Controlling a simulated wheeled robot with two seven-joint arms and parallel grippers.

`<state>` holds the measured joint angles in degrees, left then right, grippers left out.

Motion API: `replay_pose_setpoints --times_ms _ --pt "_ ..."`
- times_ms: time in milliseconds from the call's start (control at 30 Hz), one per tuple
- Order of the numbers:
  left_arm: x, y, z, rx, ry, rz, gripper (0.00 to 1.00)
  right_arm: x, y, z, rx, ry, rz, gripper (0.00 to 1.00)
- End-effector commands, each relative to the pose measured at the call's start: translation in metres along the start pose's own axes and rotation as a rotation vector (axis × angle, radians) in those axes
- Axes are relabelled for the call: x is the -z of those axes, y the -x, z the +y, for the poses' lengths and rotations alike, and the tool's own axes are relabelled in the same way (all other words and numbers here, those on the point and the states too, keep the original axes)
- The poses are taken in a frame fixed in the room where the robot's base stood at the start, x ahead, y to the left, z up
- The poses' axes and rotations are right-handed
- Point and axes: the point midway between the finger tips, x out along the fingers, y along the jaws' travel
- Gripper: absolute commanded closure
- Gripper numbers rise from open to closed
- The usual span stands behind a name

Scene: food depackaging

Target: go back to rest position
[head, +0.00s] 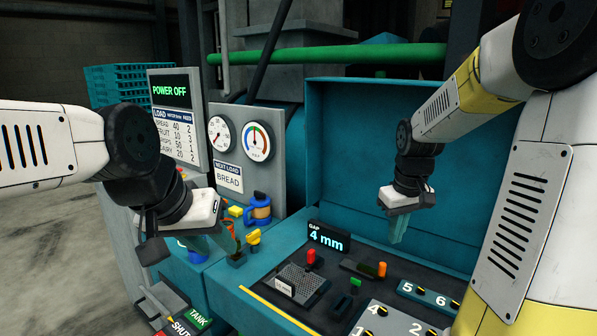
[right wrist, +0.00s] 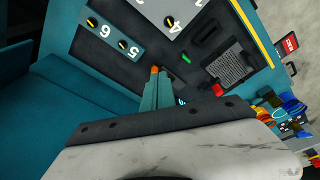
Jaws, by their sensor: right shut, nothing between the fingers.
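My right gripper (head: 396,238) hangs above the back of the control panel, in front of the raised teal lid. Its teal fingers are together and empty. In the right wrist view its fingertips (right wrist: 156,76) show over the panel, with an orange-tipped lever seen just beyond. My left gripper (head: 232,246) is at the left end of the machine, pointing down and to the right, near a small yellow-topped control. Its teal fingers are partly hidden behind its own body, and I cannot tell how far apart they are. I see no object held in it.
The control panel (head: 262,292) carries a red knob (head: 311,256), an orange lever (head: 381,269) and numbered switches (head: 428,297). A "GAP 4 mm" display (head: 328,240) stands at its back edge. A "POWER OFF" screen (head: 170,91) and gauges stand behind my left gripper. Grey floor lies left.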

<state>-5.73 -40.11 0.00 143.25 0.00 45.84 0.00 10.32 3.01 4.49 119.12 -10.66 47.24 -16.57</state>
Motion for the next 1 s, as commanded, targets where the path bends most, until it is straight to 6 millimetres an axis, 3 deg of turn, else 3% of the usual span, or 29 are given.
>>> replay_pose_setpoints --times_ms 33,200,400,700,1000 --pt "0.0 0.0 0.0 0.0 0.0 0.0 0.64 -0.007 0.018 -0.011 -0.005 -0.016 0.035 1.0" --pt "0.0 0.0 0.0 0.0 0.0 0.0 0.64 -0.033 0.062 -0.047 0.003 -0.081 0.14 1.0" --pt "0.0 0.0 0.0 0.0 0.0 0.0 0.64 -0.071 0.097 -0.087 0.042 -0.158 0.263 1.0" --pt "0.0 0.0 0.0 0.0 0.0 0.0 0.64 -0.113 0.116 -0.123 0.115 -0.233 0.381 1.0" --pt "0.0 0.0 0.0 0.0 0.0 0.0 0.64 -0.118 0.117 -0.127 0.126 -0.244 0.394 1.0"
